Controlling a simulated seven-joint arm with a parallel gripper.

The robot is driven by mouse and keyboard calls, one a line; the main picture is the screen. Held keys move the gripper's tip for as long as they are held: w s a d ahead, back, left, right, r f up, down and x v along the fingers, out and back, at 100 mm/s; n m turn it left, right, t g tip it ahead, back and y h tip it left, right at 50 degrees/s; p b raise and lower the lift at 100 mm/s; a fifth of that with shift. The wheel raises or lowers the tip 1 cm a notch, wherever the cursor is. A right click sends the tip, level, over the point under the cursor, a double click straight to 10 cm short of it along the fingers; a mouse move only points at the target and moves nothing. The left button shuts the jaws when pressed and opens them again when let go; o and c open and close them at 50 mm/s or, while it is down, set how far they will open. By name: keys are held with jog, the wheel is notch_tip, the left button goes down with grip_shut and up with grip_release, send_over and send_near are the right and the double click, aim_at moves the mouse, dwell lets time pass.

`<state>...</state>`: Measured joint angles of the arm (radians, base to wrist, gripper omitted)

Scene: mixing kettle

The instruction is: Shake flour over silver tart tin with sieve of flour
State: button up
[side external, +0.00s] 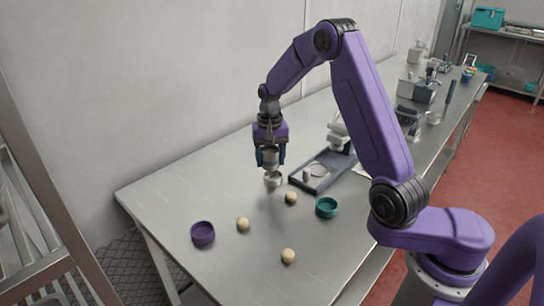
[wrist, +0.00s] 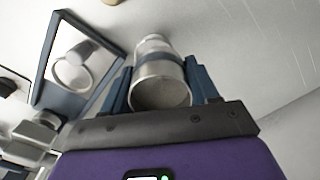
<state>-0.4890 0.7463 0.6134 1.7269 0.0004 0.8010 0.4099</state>
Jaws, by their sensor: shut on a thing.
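My gripper (side external: 270,161) is above the table and shut on the silver sieve of flour (side external: 270,155). In the wrist view the sieve (wrist: 161,90) sits between the two blue fingers (wrist: 161,88), its round end facing the camera. The silver tart tin (side external: 272,180) is just below the sieve in the side view; the gap between them is hard to judge. In the wrist view a silver edge beyond the sieve may be the tin, mostly hidden. I cannot make out any falling flour.
A purple dish (side external: 203,233) and a teal dish (side external: 327,208) stand on the metal table (side external: 200,190). Several pale balls (side external: 243,224) lie around them. A dark-framed device (side external: 323,172) stands close on the right. Other equipment (side external: 420,90) fills the far end. The table's left end is clear.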

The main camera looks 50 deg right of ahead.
jog(key=shift+s+d, duration=0.15)
jog(key=shift+d, duration=1.15)
jog(key=shift+a, duration=1.45)
jog(key=shift+d, duration=0.1)
jog(key=shift+d, duration=1.35)
jog(key=shift+a, duration=1.4)
